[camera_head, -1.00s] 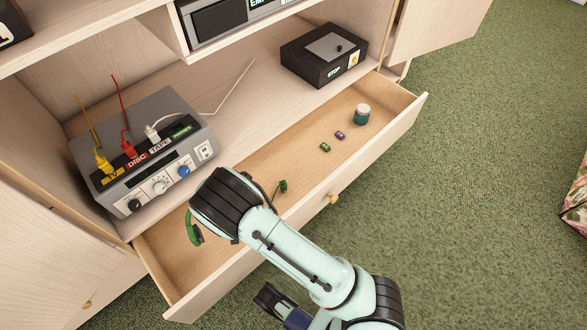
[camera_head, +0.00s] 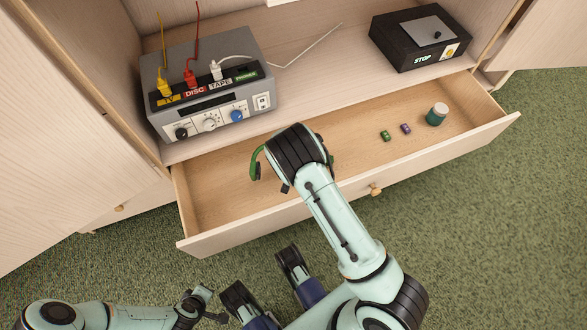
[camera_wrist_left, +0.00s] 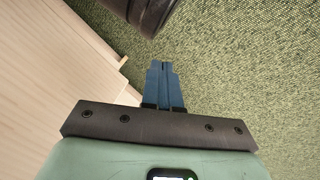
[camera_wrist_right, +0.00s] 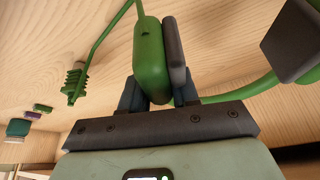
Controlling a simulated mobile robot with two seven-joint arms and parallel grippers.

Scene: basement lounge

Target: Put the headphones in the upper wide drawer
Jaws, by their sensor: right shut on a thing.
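The headphones (camera_head: 256,165) are green with grey padding. My right gripper (camera_wrist_right: 160,92) is shut on one green ear cup (camera_wrist_right: 149,60) in the right wrist view. The green band and a cable with a green plug (camera_wrist_right: 75,84) also show there. The wide drawer (camera_head: 235,228) is pulled open, and the headphones are over its left half; I cannot tell whether they touch its floor. My right wrist hides the gripper and most of the headphones in the head view. My left gripper (camera_wrist_left: 162,85) is shut and empty over the carpet beside the cabinet.
A green jar (camera_head: 436,115), a green piece (camera_head: 385,135) and a purple piece (camera_head: 405,129) lie at the drawer's right. A grey switch box (camera_head: 207,85) and a black box (camera_head: 419,38) stand on the shelf above. The drawer floor's middle is bare.

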